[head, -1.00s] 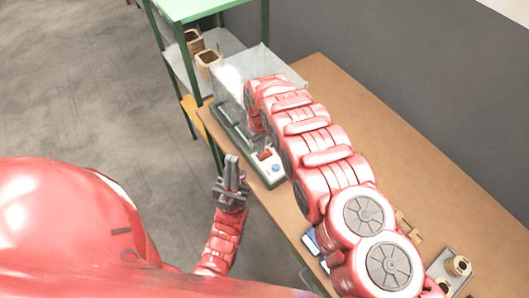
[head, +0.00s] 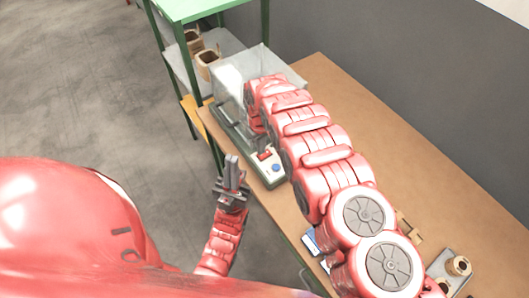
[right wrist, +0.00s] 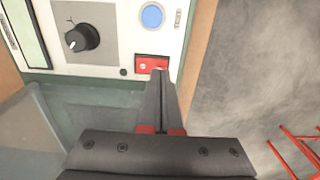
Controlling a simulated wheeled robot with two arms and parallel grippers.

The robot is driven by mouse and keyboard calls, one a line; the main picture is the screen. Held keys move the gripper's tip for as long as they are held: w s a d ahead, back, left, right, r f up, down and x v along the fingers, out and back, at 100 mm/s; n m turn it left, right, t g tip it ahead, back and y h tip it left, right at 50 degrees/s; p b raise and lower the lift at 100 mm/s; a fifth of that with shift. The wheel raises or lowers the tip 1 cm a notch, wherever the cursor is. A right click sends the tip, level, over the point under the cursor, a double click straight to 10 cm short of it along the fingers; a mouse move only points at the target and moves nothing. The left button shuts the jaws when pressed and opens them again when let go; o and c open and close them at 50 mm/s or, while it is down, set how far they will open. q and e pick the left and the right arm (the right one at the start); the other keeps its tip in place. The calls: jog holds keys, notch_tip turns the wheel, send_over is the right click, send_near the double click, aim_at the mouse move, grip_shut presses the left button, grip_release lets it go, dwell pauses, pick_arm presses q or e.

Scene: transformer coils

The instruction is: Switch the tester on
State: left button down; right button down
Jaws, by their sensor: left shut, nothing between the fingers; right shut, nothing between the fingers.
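The tester (head: 268,168) is a green-edged box with a pale panel at the left end of the workbench. It also shows in the right wrist view (right wrist: 110,62), with a red switch (right wrist: 151,64), a blue round button (right wrist: 152,16) and a black knob (right wrist: 83,37). My right gripper (right wrist: 160,72) is shut and empty, its fingertips at the lower edge of the red switch. I cannot tell whether they touch it. In the head view my right arm largely hides that gripper. My left gripper (head: 231,158) is shut and empty, in front of the bench edge.
A clear cover (head: 262,62) stands at the tester's back. A green-framed shelf (head: 200,8) with brown coils (head: 207,58) stands behind. A tray with coils (head: 456,268) is at the bench's right. The bench top (head: 400,150) behind my right arm is clear.

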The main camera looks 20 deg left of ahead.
jog(key=shift+f+b, duration=0.6)
jog(key=shift+f, duration=0.3)
dwell(0.5)
jog(key=shift+r, duration=0.15)
jog(key=shift+r+p, duration=0.75)
jog(key=shift+r, duration=0.5)
notch_tip(320, 180, up, 2)
jog(key=shift+r+p, duration=0.2)
jog(key=shift+p, duration=0.2)
jog(key=shift+r, duration=0.95)
jog(key=shift+s+f, duration=0.1)
